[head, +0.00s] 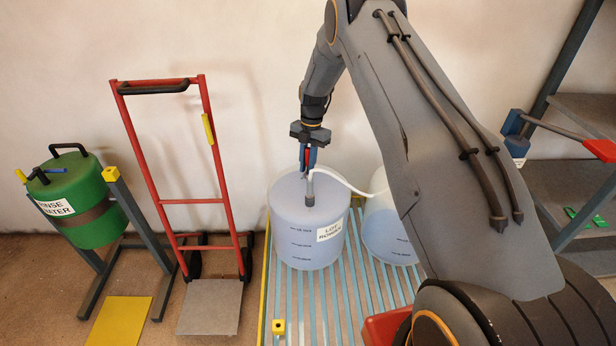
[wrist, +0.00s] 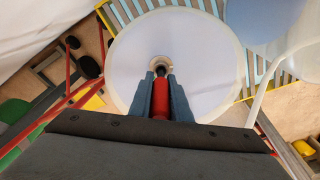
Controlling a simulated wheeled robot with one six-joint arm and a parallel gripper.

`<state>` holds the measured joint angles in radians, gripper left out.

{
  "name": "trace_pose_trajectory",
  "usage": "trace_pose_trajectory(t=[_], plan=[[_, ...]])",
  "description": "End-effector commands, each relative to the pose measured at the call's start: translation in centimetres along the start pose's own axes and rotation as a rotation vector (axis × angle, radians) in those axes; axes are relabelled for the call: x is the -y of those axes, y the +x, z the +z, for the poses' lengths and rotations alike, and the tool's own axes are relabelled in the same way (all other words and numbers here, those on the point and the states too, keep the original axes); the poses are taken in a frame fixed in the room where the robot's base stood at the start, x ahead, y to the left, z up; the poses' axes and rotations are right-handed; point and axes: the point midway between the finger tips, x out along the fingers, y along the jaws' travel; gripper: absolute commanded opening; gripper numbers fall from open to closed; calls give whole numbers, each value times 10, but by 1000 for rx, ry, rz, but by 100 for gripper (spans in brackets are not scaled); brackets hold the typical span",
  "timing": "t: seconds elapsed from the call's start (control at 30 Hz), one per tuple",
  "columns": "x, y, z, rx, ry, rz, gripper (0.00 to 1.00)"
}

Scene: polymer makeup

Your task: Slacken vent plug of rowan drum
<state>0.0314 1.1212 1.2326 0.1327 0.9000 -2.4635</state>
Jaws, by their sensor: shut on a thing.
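The pale drum (head: 290,230) stands upright on a slatted platform, with a white label that seems to read "LOT ROWAN". Its round top (wrist: 135,45) fills the middle of the wrist view, with a ringed fitting near its centre. My gripper (head: 308,162) points down over that top. In the wrist view its blue-grey fingers (wrist: 160,88) are shut on a red piece (wrist: 160,100) with a dark tip, in line with the fitting. I cannot tell whether this piece is the vent plug or a tool, nor whether its tip touches the fitting. A grey upright stub (head: 310,190) shows below the fingers.
A white hose (head: 345,186) runs right from near the gripper toward a second pale drum (head: 388,235). A red hand truck (head: 190,200) and a green rinse-water drum (head: 78,200) stand left. A shelf rack (head: 575,185) is right. The slatted platform (head: 335,310) is mostly bare in front.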

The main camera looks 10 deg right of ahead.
Motion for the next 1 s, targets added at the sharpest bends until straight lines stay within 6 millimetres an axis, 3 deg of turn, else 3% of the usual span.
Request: trace_pose_trajectory(t=[0.37, 0.6, 1.0], plan=[[2, 4, -1, -3, -68, -14, 0], [3, 4, -1, -4, -229, -39, 0], [3, 4, -1, -4, -232, -39, 0]])
